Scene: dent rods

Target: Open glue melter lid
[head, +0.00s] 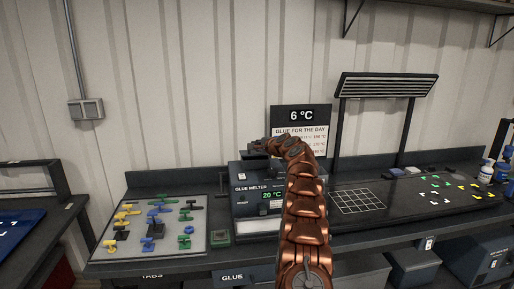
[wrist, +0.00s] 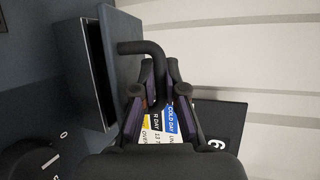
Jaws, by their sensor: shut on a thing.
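The glue melter (head: 243,203) is a dark box on the bench in the head view, with a green display reading 20 °C. My gripper (head: 258,147) is above its top, at the end of my copper arm, which hides part of the melter. In the wrist view my gripper (wrist: 154,95) is shut on a black bent handle (wrist: 143,47), whose end sticks out past the fingers. The lid (wrist: 122,35) is a blue-grey slab beside the melter body, with a dark gap between them. How far it is open is hard to tell.
A sign (head: 302,116) reading 6 °C stands behind the melter. A grey board (head: 165,245) with coloured parts lies to the left. A grid mat (head: 358,201) and a dark board (head: 440,205) with coloured pieces lie to the right. A round knob (wrist: 35,155) shows in the wrist view.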

